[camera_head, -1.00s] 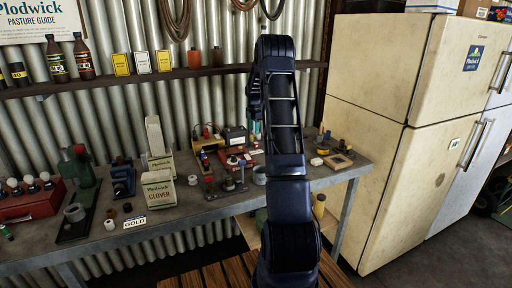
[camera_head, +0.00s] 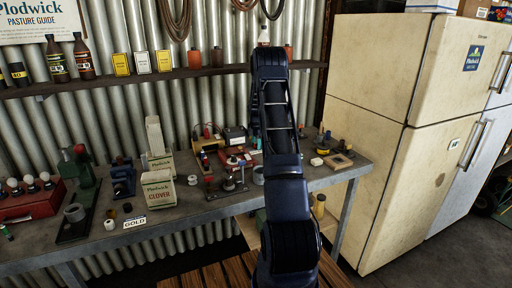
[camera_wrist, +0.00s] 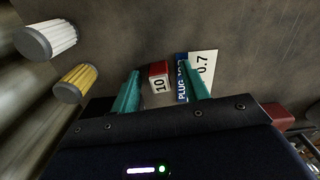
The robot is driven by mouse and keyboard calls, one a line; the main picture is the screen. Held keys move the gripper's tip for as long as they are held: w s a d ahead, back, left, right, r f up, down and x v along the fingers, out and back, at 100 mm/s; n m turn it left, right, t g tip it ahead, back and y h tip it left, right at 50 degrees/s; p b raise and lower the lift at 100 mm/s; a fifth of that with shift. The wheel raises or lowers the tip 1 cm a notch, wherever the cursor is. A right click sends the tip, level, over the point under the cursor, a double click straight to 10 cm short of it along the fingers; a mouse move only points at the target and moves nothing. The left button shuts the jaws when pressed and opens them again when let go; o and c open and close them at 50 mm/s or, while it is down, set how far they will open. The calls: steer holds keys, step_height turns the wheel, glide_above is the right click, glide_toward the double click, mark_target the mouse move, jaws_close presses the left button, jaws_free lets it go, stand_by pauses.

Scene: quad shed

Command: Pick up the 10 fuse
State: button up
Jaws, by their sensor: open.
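The 10 fuse (camera_wrist: 158,77), a small red block with a white face marked "10", sits on the grey surface in the wrist view. My gripper (camera_wrist: 161,70) shows as two teal fingers, spread apart on either side of the fuse. There is a visible gap between the fuse and each finger in the picture. I cannot tell how far above the surface the fingertips are. In the head view my arm hides the gripper, and I cannot make out the fuse there.
A white and blue card reading "PLUG" and "0.7" (camera_wrist: 206,66) lies by the right finger. A white ribbed cylinder (camera_wrist: 55,38) and a yellow one (camera_wrist: 78,78) are at left. The workbench (camera_head: 185,212) holds several tools and boxes. A cream fridge (camera_head: 380,75) stands at right.

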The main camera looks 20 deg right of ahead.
jaws_close()
steer(key=shift+r, duration=0.15)
